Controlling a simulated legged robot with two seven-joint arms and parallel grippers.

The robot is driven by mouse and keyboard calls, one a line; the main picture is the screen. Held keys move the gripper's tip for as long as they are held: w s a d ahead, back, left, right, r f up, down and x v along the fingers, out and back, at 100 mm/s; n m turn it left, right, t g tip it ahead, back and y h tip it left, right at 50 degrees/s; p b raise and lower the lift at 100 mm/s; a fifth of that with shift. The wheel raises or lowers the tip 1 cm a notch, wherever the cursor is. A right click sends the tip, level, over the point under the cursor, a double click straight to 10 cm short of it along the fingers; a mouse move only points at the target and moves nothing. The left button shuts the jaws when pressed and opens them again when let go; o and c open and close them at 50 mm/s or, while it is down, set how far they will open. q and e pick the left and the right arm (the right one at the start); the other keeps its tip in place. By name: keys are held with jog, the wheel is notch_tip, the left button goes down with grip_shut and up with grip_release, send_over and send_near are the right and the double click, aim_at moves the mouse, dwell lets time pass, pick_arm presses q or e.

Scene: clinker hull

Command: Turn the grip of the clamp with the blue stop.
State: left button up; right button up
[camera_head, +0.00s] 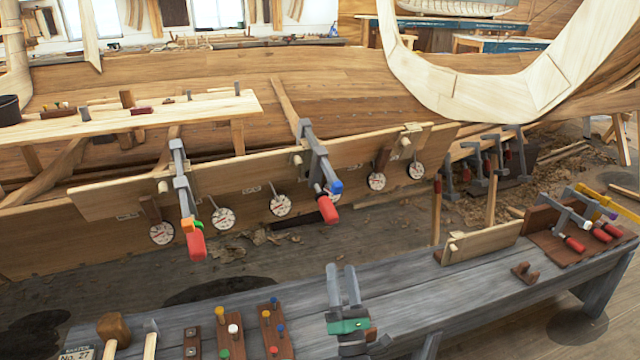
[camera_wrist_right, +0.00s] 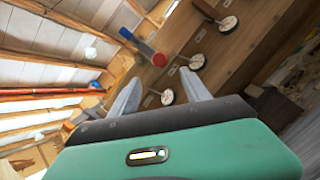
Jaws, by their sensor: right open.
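The clamp with the blue stop (camera_head: 336,187) is fixed over the plank on the hull, right of centre in the head view. Its red grip (camera_head: 327,209) hangs at the lower end. In the right wrist view, a red grip (camera_wrist_right: 158,60) with a blue part beside it shows beyond the fingertips. My right gripper (camera_head: 341,268) is open and empty, below the clamp and apart from it, with its fingers pointing towards the hull; its fingers also show in the wrist view (camera_wrist_right: 159,77). My left gripper is not in view.
A second clamp (camera_head: 182,190) with an orange and green stop and red grip hangs to the left. Several round dials (camera_head: 281,205) line the plank. A grey bench (camera_head: 440,285) in front carries a mallet (camera_head: 113,328), pegged blocks and spare clamps (camera_head: 575,240).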

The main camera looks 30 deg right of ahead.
aim_at(326, 206)
dwell(0.3)
jog(key=w+d+r+m+y, duration=0.1)
jog(key=w+r+m+y, duration=0.1)
jog(key=w+m, duration=0.3)
jog(key=w+d+r+m+y+b, duration=0.1)
jog(key=w+r+m, duration=0.3)
jog(key=m, duration=0.6)
jog(key=w+d+r+m+y+b, duration=0.1)
jog(key=w+d+r+m+y, duration=0.2)
jog(key=w+m, duration=0.3)
jog(key=shift+r+m+g, duration=0.35)
jog(key=shift+m+g, duration=0.05)
jog(key=shift+m, duration=0.4)
jog(key=shift+c, duration=0.4)
jog(key=shift+a, duration=0.1)
grip_shut()
